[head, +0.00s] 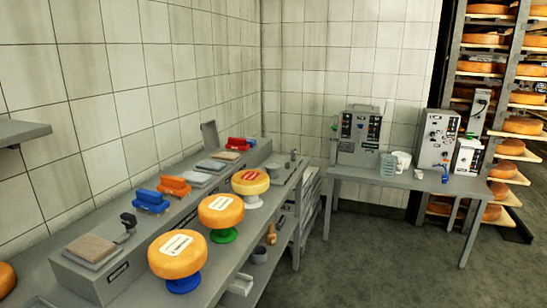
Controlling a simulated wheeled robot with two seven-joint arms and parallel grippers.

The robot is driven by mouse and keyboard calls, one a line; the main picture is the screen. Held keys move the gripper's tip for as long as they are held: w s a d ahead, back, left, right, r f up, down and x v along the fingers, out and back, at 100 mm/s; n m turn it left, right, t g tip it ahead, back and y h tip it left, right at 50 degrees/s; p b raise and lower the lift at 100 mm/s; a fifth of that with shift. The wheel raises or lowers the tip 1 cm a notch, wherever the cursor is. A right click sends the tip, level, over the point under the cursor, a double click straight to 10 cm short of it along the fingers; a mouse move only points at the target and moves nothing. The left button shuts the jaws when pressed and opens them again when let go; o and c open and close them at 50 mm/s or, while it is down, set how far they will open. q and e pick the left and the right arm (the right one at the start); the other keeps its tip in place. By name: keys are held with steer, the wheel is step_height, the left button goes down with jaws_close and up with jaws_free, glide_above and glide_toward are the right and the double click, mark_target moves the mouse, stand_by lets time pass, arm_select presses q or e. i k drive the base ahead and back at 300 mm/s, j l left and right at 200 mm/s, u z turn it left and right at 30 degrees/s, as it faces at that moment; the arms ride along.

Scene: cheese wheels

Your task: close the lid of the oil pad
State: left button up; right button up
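On the raised grey ledge along the left wall lie several flat pads. A brown-topped pad (91,248) is at the near end. Grey pads (198,180) lie midway, and a pad with a brownish top (226,156) is farther back. A grey panel (209,135) stands upright at the far end of the ledge, near the wall; it looks like a raised lid. Labels are too small to read, so I cannot tell for sure which pad is the oil pad. Neither of my grippers is in view.
Orange cheese wheels (178,254) on coloured stands line the counter (217,272) before the ledge. Stamps, orange (175,186) and red (236,143), sit on the ledge. A table (402,180) with machines is at the back, cheese racks (481,110) at right. The floor (370,265) is clear.

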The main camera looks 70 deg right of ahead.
mark_target(209, 128)
steer(key=z, duration=1.85)
steer(key=i+l+z, duration=0.1)
steer(key=i+l, duration=0.05)
steer(key=l, duration=0.1)
